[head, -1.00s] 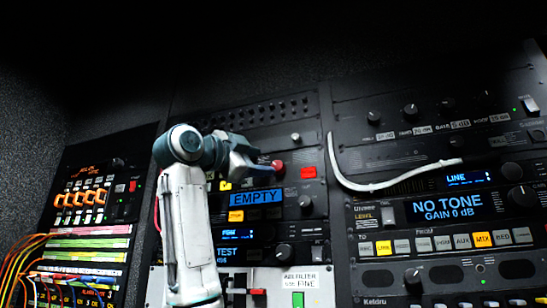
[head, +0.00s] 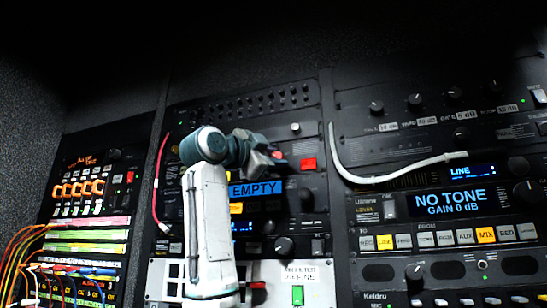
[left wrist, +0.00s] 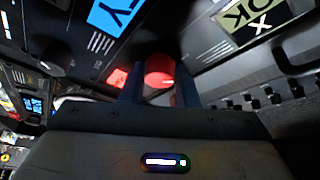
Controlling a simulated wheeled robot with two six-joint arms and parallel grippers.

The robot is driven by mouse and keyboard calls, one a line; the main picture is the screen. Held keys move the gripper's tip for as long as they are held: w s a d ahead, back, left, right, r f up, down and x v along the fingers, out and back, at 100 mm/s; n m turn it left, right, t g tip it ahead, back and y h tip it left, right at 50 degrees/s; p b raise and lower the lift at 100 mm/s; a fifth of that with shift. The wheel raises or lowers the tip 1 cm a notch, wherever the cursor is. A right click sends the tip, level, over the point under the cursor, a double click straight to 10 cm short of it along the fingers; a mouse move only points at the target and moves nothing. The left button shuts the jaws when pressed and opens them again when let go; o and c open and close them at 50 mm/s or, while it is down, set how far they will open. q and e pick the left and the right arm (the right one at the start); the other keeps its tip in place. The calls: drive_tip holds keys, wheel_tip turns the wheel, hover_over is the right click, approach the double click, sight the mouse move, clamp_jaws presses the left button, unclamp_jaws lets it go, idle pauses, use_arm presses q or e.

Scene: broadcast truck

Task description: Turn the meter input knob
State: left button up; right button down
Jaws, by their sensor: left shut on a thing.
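My left gripper (head: 274,157) is at the middle rack, just above the blue EMPTY display (head: 256,188). It is shut on a red knob-like piece (left wrist: 160,71), which shows between the fingers in the left wrist view. In the head view the fingers cover most of it. I cannot read a label on it, so I cannot tell whether it is the meter input knob. A round black knob (head: 525,192) sits right of the NO TONE display (head: 450,202), with nothing touching it. My right gripper is not in view.
A white cable (head: 395,180) hangs across the right rack. A red square button (head: 308,164) is close to the right of my left gripper. A thin red cable (head: 158,190) runs down beside my left arm. Patch cords (head: 20,255) crowd the lower left.

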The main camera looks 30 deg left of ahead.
use_arm(q)
drive_tip(key=shift+r+m+p, duration=0.15)
drive_tip(key=shift+m+p, duration=0.5)
drive_tip(key=shift+m, duration=0.05)
drive_tip(key=shift+r+m+g+h+p, duration=0.1)
drive_tip(key=shift+m+g+h+p, duration=0.3)
drive_tip(key=shift+m+g+p, duration=0.55)
drive_tip(key=m+g+p, duration=0.1)
drive_tip(key=m+p, duration=0.2)
drive_tip(key=m, duration=0.1)
drive_tip(key=shift+m+g+p, duration=0.45)
drive_tip(key=shift+m+p, duration=0.1)
drive_tip(key=o, duration=1)
